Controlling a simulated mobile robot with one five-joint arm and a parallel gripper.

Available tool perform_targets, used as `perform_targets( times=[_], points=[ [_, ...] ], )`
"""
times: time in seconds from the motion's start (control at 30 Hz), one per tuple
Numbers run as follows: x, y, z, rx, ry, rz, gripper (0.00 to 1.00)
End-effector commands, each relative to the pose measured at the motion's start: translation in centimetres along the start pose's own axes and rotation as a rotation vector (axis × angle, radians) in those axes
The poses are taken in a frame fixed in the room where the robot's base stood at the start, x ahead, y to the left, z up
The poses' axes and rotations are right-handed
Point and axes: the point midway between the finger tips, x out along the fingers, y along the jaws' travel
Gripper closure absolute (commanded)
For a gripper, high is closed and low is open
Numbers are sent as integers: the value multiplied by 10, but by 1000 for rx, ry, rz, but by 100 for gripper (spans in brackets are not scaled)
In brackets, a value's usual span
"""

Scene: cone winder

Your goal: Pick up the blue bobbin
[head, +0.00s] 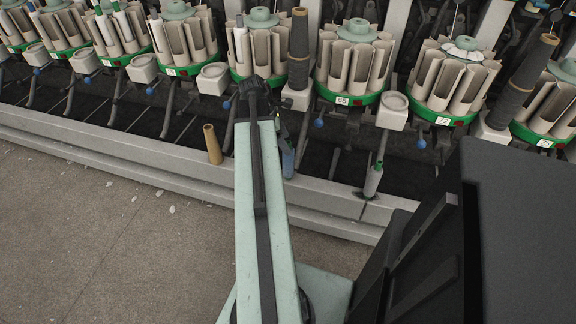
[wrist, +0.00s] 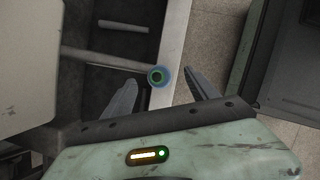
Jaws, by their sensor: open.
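The blue bobbin (head: 288,163) stands upright at the low rail in the head view, just right of my arm, which partly hides it. My gripper (wrist: 161,80) is open and empty, one finger on each side of the bobbin in the picture. I cannot tell how far the fingertips are above it. In the head view the gripper is mostly hidden behind my arm.
A tan cone tube (head: 212,144) stands on the rail to the left, and a grey-green bobbin (head: 373,180) to the right. Behind are several round magazines (head: 352,70) with green bases and dark cones (head: 299,50). The floor (head: 90,230) in front is clear.

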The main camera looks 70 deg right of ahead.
Motion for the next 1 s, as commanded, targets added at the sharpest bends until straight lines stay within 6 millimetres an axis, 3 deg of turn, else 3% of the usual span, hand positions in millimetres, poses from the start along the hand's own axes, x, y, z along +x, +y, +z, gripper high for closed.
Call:
perform_targets(
  times=[0.07,0.27,0.57,0.8,0.83,1.0],
  points=[
    [16,0,-1,3,0,-1,32],
    [20,1,1,6,0,-1,32],
    [68,3,-3,7,1,-1,32],
    [67,3,1,7,1,-1,32],
    [67,3,1,7,1,-2,35],
    [67,3,1,8,1,-2,82]
  ],
)
